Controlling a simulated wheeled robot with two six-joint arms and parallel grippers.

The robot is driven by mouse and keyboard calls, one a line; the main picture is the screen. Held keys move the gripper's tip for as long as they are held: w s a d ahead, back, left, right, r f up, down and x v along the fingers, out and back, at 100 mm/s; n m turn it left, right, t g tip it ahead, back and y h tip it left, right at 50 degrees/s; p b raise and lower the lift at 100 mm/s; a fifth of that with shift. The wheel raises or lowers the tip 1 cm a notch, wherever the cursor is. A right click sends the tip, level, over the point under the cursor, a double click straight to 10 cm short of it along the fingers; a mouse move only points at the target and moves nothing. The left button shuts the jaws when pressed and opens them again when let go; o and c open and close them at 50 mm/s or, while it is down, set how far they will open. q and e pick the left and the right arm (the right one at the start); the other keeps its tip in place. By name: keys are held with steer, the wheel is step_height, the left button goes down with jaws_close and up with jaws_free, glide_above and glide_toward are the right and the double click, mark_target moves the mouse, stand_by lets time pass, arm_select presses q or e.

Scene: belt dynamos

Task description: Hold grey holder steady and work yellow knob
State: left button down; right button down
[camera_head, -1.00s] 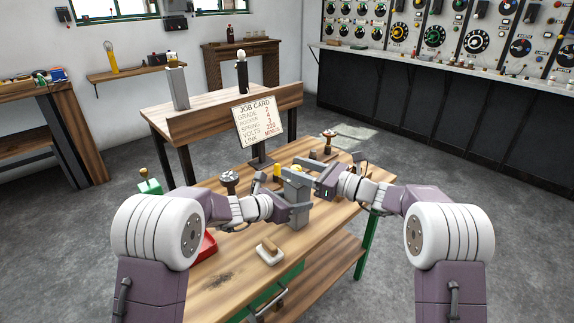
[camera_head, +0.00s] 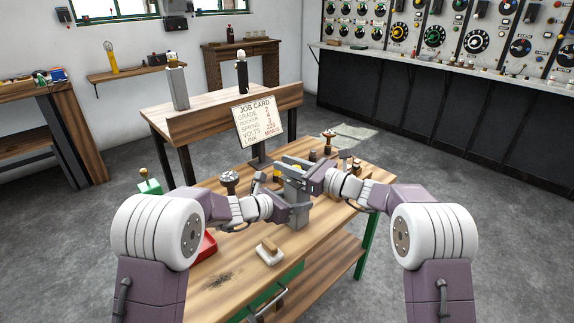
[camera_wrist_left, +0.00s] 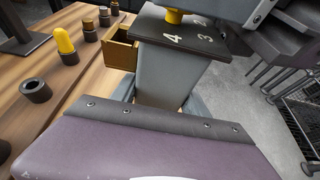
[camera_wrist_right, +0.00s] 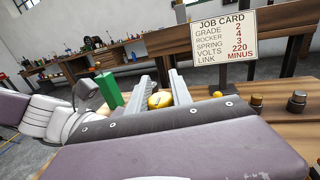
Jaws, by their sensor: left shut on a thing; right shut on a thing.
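The grey holder (camera_wrist_left: 170,75) is an upright grey column on the bench, with a dark top plate (camera_wrist_left: 192,33) bearing white digits, 2, 3 and 4 among them. My left gripper (camera_head: 299,209) is shut around the column below the plate. The yellow knob (camera_wrist_right: 160,99) sits between the two grey fingers of my right gripper (camera_wrist_right: 160,88), which is shut on it. In the left wrist view the lower part of the knob (camera_wrist_left: 173,16) shows above the plate. In the head view, my right gripper (camera_head: 289,165) lies over the holder's top and hides the knob.
The job card (camera_head: 257,120) stands behind, reading grade 2, rocker 4, spring 3, volts 220, link minus.

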arm_select(q)
steer(key=shift+f, duration=0.15)
arm_select(e)
steer(key=m+t+h, duration=0.1)
steer(key=t, duration=0.1)
steer(key=m+t+h, duration=0.1)
steer(key=m, duration=0.1)
steer(key=shift+w+d+r+t+h, duration=0.1)
steer(key=shift+w+r+t+h, duration=0.1)
steer(key=shift+t+h, duration=0.2)
steer(key=shift+w+d+m+t+h, duration=0.15)
steer(key=shift+m+t+h, duration=0.5)
steer(key=shift+h, duration=0.2)
steer(key=shift+w+d+m+t+h, duration=0.1)
steer(key=shift+d+m+t+h, duration=0.05)
steer(key=shift+m+t+h, duration=0.6)
steer(key=shift+f, duration=0.1)
steer(key=c, duration=1.1)
jaws_free()
steer(key=shift+d, duration=0.1)
steer(key=shift+c, duration=0.2)
steer(key=v, duration=1.2)
steer(key=shift+s, duration=0.1)
